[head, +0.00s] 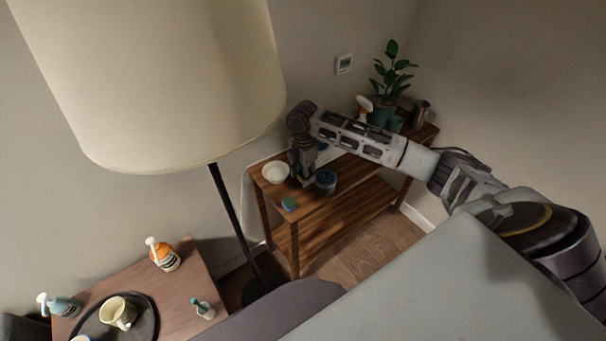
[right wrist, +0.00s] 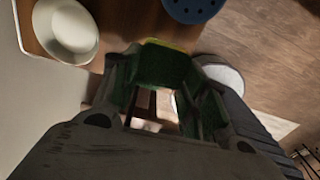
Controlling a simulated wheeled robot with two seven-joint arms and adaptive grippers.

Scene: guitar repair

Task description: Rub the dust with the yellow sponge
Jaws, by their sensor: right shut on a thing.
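My right gripper (head: 304,178) points down at the front left of the wooden shelf table, between a white bowl and a dark blue round container. In the right wrist view it is shut on a sponge (right wrist: 165,64), which shows a dark green face and a thin yellow edge. The fingers hide part of the sponge, and I cannot tell whether it touches the tabletop. No dust can be made out in either view. My left gripper is not in view.
The white bowl (head: 275,172), blue container (head: 326,182) and a small green-blue item (head: 289,203) stand close around the gripper. A plant (head: 392,72) and spray bottle (head: 363,108) stand farther back. A large lamp (head: 160,80) stands left, above a side table (head: 190,290).

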